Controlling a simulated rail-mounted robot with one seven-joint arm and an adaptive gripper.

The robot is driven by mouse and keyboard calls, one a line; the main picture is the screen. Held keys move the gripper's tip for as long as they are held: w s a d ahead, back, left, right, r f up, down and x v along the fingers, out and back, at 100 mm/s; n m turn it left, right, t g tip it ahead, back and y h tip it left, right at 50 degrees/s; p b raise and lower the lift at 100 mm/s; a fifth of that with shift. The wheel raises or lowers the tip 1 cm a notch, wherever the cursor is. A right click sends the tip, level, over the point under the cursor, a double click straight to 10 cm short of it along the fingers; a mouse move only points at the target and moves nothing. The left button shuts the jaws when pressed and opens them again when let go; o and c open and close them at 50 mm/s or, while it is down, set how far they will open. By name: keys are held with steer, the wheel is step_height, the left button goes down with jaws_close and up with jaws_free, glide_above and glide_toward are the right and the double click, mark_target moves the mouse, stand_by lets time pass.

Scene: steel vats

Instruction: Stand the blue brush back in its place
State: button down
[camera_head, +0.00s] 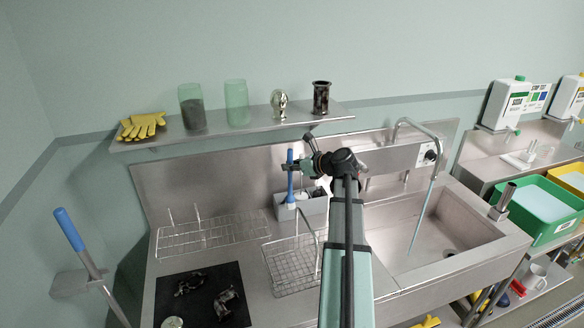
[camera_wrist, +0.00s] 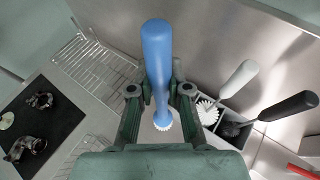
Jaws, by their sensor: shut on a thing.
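The blue brush (camera_head: 290,178) stands upright, handle up, in my gripper (camera_head: 291,167), above or at the left end of the grey brush holder (camera_head: 313,206). In the wrist view my gripper (camera_wrist: 161,92) is shut around the blue handle (camera_wrist: 157,50), and the white bristle head (camera_wrist: 162,121) shows below. The holder (camera_wrist: 238,104) lies to the right there, with a white brush (camera_wrist: 238,77) and a black brush (camera_wrist: 281,107) standing in it. Whether the bristle head is inside a compartment or just above it, I cannot tell.
A wire rack (camera_head: 212,236) and a wire basket (camera_head: 291,264) stand left and in front of the holder. A black mat (camera_head: 203,296) with dark parts lies front left. The sink (camera_head: 432,238) with its tap is right. A shelf (camera_head: 230,127) with jars hangs above.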

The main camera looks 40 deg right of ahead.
steer(key=w+d+p, duration=0.1)
steer(key=w+d, duration=0.2)
steer(key=w, duration=0.4)
steer(key=shift+w+f, duration=0.2)
steer(key=shift+f, duration=0.3)
stand_by(0.7)
step_height(320, 180, down, 9)
steer(key=b, duration=0.3)
stand_by(1.4)
steer(key=c, duration=1)
jaws_free()
steer(key=shift+c, duration=0.2)
steer(key=v, duration=1.2)
